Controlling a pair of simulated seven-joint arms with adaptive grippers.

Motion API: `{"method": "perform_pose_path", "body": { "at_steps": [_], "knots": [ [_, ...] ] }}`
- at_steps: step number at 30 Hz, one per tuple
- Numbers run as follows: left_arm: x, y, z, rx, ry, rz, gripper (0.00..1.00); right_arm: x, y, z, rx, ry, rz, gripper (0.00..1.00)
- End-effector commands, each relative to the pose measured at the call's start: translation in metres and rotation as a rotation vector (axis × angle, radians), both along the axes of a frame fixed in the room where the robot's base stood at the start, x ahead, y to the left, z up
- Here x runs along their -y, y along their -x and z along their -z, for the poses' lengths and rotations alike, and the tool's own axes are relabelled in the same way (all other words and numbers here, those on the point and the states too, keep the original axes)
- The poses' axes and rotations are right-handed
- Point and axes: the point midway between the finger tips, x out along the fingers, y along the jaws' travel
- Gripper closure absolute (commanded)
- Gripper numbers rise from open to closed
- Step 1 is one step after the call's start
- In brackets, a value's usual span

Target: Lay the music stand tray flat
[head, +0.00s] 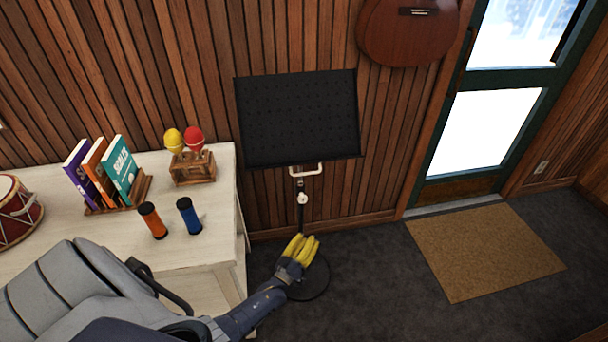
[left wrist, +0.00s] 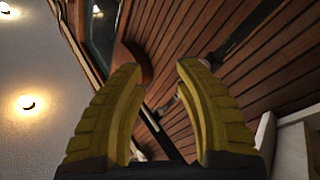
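The music stand's black perforated tray (head: 298,118) stands steeply tilted, almost upright, facing the room in the head view. A pale handle (head: 306,171) sits at its lower edge, with a knob (head: 302,198) on the pole below. My left gripper (head: 302,240), with yellow fingers, is low in front of the pole, below the handle and apart from it. In the left wrist view the fingers (left wrist: 158,66) are spread with nothing between them. The round base (head: 310,284) is partly hidden by the gripper. My right gripper is not in view.
A white table (head: 222,218) at left holds books (head: 100,172), maracas in a wooden holder (head: 193,168), orange (head: 152,220) and blue (head: 189,216) shakers and a drum (head: 16,212). A ukulele (head: 407,32) hangs upper right. The floor beside the doormat (head: 485,250) is clear.

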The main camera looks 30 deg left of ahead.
Motion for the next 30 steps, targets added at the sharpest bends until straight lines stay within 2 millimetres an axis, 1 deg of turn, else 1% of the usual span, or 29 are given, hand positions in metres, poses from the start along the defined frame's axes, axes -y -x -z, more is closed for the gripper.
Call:
{"method": "perform_pose_path", "body": {
  "at_steps": [1, 3, 6, 9, 12, 15, 19, 23, 30],
  "knots": [
    [-0.005, 0.000, -0.021, 0.078, 0.057, 0.003, 0.68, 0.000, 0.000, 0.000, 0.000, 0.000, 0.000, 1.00],
    [-0.012, 0.003, -0.048, 0.188, 0.144, 0.012, 0.68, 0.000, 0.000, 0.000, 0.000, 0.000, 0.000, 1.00],
    [-0.020, 0.015, -0.077, 0.318, 0.256, 0.031, 0.68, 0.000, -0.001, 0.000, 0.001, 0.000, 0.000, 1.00],
    [-0.027, 0.026, -0.096, 0.421, 0.348, 0.051, 0.68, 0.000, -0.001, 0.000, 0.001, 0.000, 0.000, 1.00],
    [-0.033, 0.036, -0.108, 0.494, 0.416, 0.069, 0.68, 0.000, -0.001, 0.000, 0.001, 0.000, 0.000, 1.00],
    [-0.037, 0.042, -0.115, 0.539, 0.462, 0.083, 0.68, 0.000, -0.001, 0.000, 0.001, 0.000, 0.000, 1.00],
    [-0.040, 0.044, -0.121, 0.568, 0.496, 0.093, 0.68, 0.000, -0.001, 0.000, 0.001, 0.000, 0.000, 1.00],
    [-0.042, 0.036, -0.129, 0.568, 0.499, 0.096, 0.68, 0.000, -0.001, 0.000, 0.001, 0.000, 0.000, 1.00],
    [-0.048, 0.007, -0.157, 0.568, 0.498, 0.096, 0.68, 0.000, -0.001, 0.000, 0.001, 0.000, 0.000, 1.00]
  ]
}}
